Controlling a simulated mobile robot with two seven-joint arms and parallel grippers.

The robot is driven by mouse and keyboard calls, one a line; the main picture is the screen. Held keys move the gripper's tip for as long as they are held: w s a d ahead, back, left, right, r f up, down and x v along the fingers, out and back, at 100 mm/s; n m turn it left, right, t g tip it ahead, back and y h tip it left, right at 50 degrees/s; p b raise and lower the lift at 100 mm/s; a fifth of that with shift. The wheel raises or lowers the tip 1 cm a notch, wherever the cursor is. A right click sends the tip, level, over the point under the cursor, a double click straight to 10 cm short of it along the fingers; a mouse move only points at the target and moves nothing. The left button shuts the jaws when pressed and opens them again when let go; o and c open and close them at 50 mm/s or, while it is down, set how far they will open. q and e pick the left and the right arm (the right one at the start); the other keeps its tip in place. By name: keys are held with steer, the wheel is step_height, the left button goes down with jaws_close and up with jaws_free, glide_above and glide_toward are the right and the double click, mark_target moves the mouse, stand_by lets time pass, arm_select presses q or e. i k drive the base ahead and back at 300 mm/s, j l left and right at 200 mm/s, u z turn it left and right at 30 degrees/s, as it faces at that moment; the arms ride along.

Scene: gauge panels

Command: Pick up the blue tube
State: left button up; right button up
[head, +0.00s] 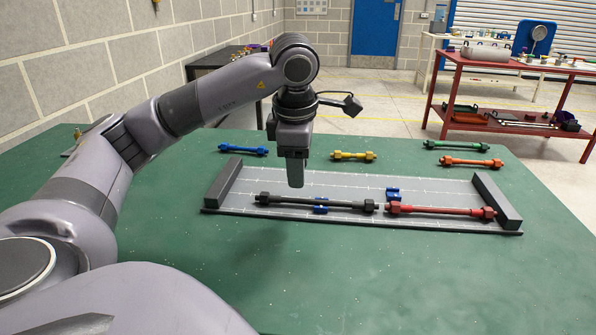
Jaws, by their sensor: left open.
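The blue tube (243,149) lies on the green table near its back left, behind the grey tray. It is thin with thicker ends. My left gripper (296,180) points down over the tray (330,184), to the right of and nearer than the blue tube, and apart from it. Its jaws are seen side-on, and no object shows between them. My right gripper is not in view.
On the tray lie a black tube (330,203), a red tube (440,211) and small blue blocks (393,193). Yellow (353,156), green (457,146) and orange (471,162) tubes lie behind it. The front of the green table (400,280) is clear.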

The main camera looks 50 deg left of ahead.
mark_target(262, 150)
steer(key=k, duration=1)
